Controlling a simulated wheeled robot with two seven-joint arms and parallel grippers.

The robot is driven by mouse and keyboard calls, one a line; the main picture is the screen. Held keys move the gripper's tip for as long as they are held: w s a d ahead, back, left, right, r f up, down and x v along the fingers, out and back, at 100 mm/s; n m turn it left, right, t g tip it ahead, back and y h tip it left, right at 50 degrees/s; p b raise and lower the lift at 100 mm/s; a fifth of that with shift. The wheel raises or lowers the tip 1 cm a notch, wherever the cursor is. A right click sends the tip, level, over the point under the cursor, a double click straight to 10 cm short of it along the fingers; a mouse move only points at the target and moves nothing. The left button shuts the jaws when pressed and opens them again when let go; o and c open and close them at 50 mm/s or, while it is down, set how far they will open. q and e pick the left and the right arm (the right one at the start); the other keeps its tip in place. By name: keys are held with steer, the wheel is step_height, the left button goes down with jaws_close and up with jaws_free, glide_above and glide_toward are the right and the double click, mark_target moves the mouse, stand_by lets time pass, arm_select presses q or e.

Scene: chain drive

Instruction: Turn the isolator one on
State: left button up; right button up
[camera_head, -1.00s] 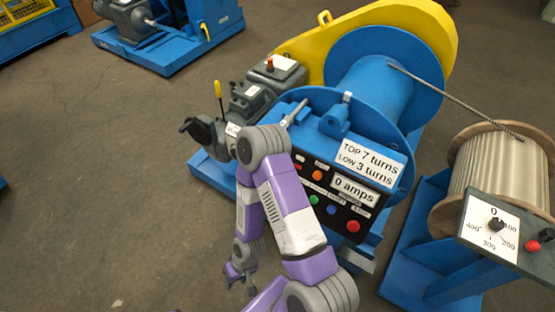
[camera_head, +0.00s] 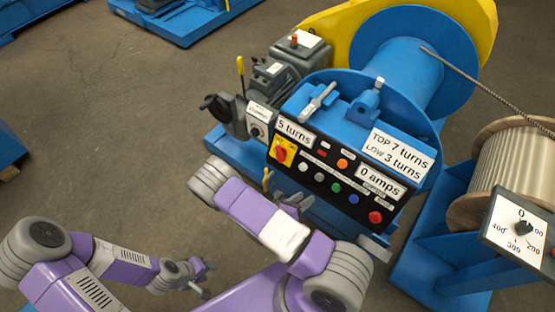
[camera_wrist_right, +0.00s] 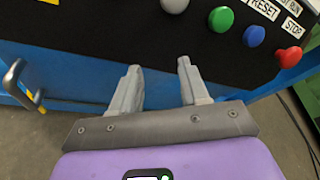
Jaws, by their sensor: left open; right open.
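The isolator (camera_head: 281,153) is a red rotary knob on a yellow plate at the left end of the black control panel (camera_head: 318,180). In the head view its knob appears tilted, and I cannot read its position. My right gripper (camera_head: 296,201) is open and empty in front of the panel's lower edge, below and right of the isolator. In the right wrist view its two grey fingers (camera_wrist_right: 158,80) point at the panel's lower edge, apart, with nothing between them. My left gripper (camera_head: 208,280) is open and empty, low and left, away from the machine.
The panel carries several buttons, including green (camera_head: 336,187), blue (camera_head: 353,198) and red (camera_head: 375,217). A wooden cable reel (camera_head: 500,170) stands at right.

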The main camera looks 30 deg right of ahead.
mark_target(278, 158)
steer(key=w+a+r+n+t+y, duration=0.1)
steer(key=w+a+r+n+t, duration=0.15)
steer(key=w+n+t, duration=0.2)
steer(key=w+a+r+n+t+y, duration=0.1)
steer(key=w+a+r+n+t, duration=0.15)
steer(key=w+t, duration=0.35)
steer(key=shift+n, duration=0.5)
steer(key=x, duration=0.3)
steer(key=b+x, duration=0.1)
steer(key=x, duration=0.3)
steer(key=shift+w+a+f, duration=0.2)
steer(key=shift+w, duration=0.1)
jaws_close()
